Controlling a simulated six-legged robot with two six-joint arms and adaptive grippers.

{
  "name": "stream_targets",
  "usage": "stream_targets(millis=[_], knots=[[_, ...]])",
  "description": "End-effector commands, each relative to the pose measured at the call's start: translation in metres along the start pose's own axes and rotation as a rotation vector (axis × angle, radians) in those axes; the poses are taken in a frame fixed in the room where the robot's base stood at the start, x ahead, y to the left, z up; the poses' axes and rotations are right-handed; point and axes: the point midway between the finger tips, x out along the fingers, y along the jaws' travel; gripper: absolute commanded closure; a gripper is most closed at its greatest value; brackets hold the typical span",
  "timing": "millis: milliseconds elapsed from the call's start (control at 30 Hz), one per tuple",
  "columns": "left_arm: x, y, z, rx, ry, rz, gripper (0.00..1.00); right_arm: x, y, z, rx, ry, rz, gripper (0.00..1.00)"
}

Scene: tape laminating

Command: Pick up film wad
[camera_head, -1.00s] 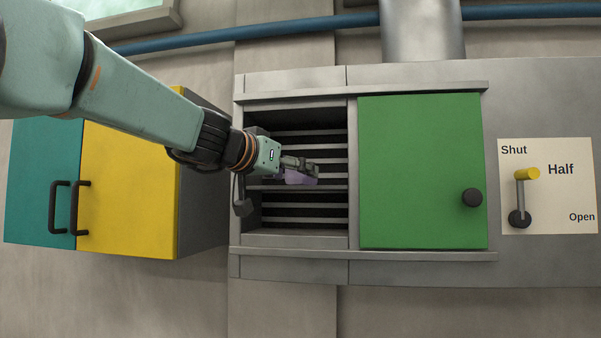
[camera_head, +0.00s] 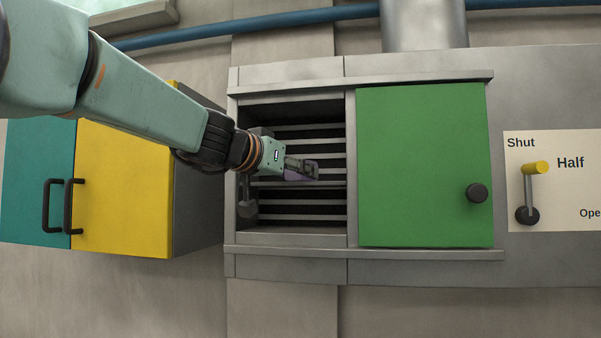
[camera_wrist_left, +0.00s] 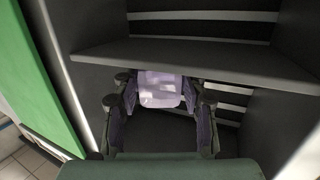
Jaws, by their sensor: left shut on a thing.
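My left gripper (camera_head: 304,168) reaches into the open grey compartment from the left in the head view. It is shut on a pale purple film wad, of which only a small part shows there. In the left wrist view the film wad (camera_wrist_left: 160,89) sits between the fingertips of the left gripper (camera_wrist_left: 160,100), beside the edge of a grey shelf. My right gripper is not in view.
The open compartment (camera_head: 290,240) has several slats at its back. A green door (camera_head: 420,165) with a black knob stands right of the opening. A lever (camera_head: 533,190) points up near "Half". A yellow cabinet (camera_head: 125,190) and a teal cabinet (camera_head: 35,165) stand at left.

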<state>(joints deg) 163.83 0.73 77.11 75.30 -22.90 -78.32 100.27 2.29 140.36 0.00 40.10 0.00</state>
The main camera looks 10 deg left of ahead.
Motion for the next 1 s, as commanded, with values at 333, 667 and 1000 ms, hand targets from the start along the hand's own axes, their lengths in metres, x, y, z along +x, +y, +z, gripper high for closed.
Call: stream_targets(millis=[333, 667, 1000], knots=[[0.002, 0.0, 0.003, 0.0, -0.005, 0.001, 0.71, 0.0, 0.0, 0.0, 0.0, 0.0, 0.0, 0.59], [-0.001, 0.001, -0.002, 0.001, -0.002, 0.001, 0.71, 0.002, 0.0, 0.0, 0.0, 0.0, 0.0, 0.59], [-0.009, 0.002, -0.043, 0.003, -0.001, 0.001, 0.71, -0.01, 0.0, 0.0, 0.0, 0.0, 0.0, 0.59]])
